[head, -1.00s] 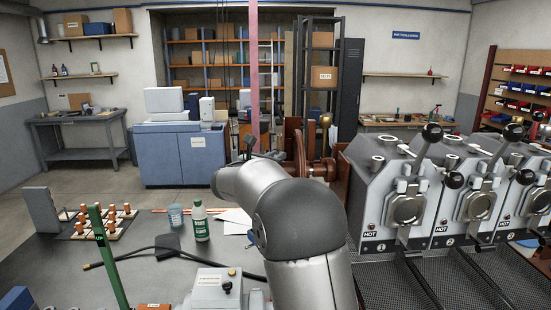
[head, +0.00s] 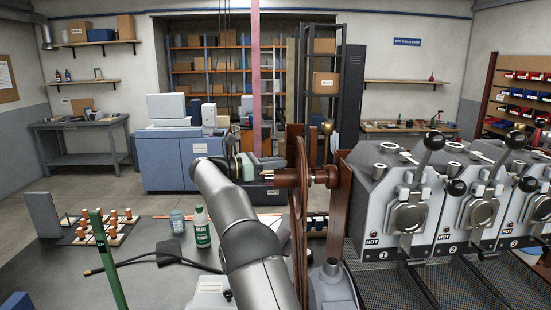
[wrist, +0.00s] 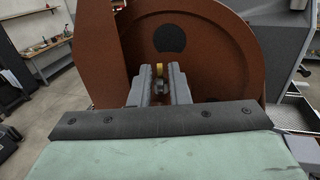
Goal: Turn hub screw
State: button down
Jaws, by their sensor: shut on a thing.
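A large rust-brown wheel (head: 299,205) stands almost edge-on in the head view, with a brown hub and shaft (head: 318,177) at its middle. In the wrist view the wheel's brown face (wrist: 215,60) fills the upper middle, with a dark round spot on it. My gripper (head: 268,172) is at the wheel's left side, pointing at the hub. In the wrist view my gripper (wrist: 160,84) is shut on a small grey and brass-coloured part, apparently the hub screw (wrist: 159,71). The fingers hide most of it, and its seating cannot be made out.
A row of grey roaster units (head: 400,200) marked HOT stands right of the wheel. On the dark bench are a green-and-white bottle (head: 202,228), a blue-tinted cup (head: 177,220), a black cable and a rack of orange-topped pieces (head: 90,232). A green post (head: 106,258) rises at front left.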

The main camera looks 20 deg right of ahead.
jog(key=shift+w+m+g+p, duration=0.1)
jog(key=shift+m+g+p, duration=0.6)
jog(key=shift+g, duration=0.3)
jog(key=c, duration=1.6)
grip_release()
